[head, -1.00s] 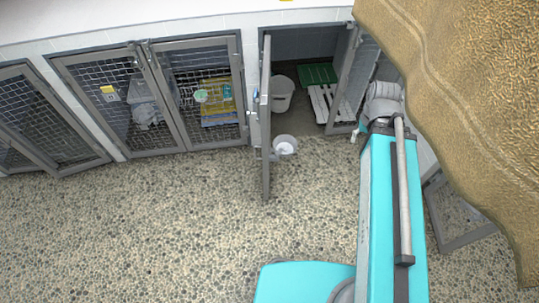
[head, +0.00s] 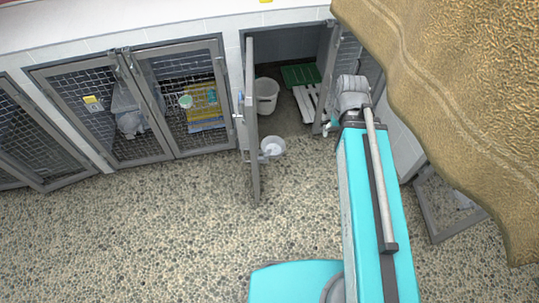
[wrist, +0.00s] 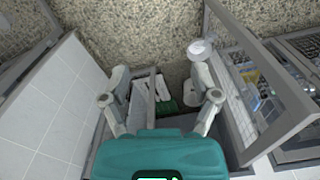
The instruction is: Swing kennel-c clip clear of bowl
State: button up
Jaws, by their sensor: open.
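The open kennel door (head: 252,125) stands out edge-on in the head view, with its mesh and grey frame at the right of the wrist view (wrist: 236,95). A pale round bowl (head: 272,147) is beside the door's lower part. It also shows in the wrist view (wrist: 201,47), just beyond my right finger. The clip cannot be made out clearly; a small grey piece lies between bowl and door. My gripper (wrist: 160,98) is open and empty, its fingers spread wide above the kennel opening. In the head view my arm's end is at the opening's right side; the fingers are not clear there.
Inside the open kennel are a white bucket (head: 266,95), a green mat (head: 300,75) and a white slatted board (head: 308,101). Closed mesh kennels (head: 125,105) stand to the left. A large tan towel (head: 450,90) covers the upper right. The pebbled floor (head: 130,235) in front is clear.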

notch_tip(320, 180, down, 3)
jog(key=w+a+b, duration=0.2)
jog(key=n+y+b, duration=0.5)
jog(key=n+b, duration=1.4)
jog(key=b, duration=2)
send_near(267, 154)
jog(key=r, duration=0.2)
jog(key=w+r, duration=0.1)
jog(key=shift+d+r, duration=0.25)
jog(key=shift+d, duration=0.1)
jog(key=shift+h, duration=0.3)
jog(key=b+x, duration=0.8)
jog(key=x, duration=0.1)
jog(key=b+x, duration=0.4)
jog(key=b, duration=0.1)
jog(key=shift+s+a+f, duration=0.2)
jog(key=shift+s+f, duration=0.1)
jog(key=shift+s, duration=0.05)
jog(key=shift+c, duration=0.3)
